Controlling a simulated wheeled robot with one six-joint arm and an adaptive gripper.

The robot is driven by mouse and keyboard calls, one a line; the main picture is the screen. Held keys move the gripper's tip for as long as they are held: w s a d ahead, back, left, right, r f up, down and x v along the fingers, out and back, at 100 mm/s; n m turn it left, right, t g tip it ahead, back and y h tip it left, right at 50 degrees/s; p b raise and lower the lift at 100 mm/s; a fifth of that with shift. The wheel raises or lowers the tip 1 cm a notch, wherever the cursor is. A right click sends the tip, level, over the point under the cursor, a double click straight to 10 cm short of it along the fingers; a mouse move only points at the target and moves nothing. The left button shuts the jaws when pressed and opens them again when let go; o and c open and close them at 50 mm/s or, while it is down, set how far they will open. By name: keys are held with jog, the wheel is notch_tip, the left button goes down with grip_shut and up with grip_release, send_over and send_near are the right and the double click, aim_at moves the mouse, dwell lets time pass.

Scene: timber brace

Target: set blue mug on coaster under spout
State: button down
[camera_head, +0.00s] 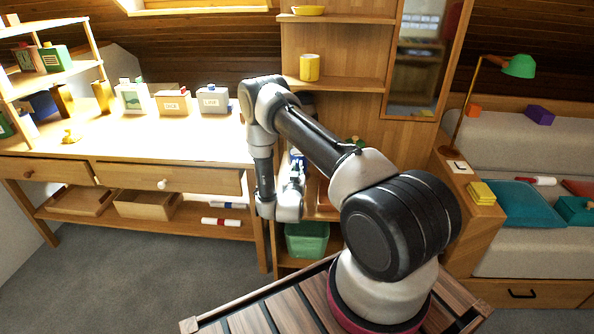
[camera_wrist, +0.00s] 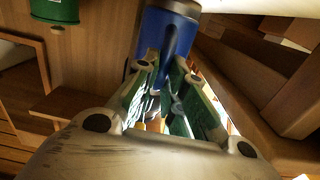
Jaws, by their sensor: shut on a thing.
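The blue mug (camera_wrist: 160,32) with a dark rim is at the top middle of the wrist view, directly ahead of my gripper (camera_wrist: 168,74). My fingers are shut on it, one on each side of its handle. In the head view my gripper (camera_head: 294,180) hangs in front of the wooden shelf unit, and a small blue part of the mug (camera_head: 296,156) shows at it. The arm hides part of that area. I cannot make out the coaster or the spout in either view.
A green canister (camera_wrist: 55,10) is at the upper left in the wrist view. In the head view, a green bin (camera_head: 307,240) stands low in the shelf unit. A yellow mug (camera_head: 309,67) stands on an upper shelf. The desk (camera_head: 130,140) at left holds several boxes. Grey floor is clear at lower left.

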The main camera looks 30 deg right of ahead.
jog(key=shift+s+f, duration=0.1)
jog(key=shift+f, duration=0.45)
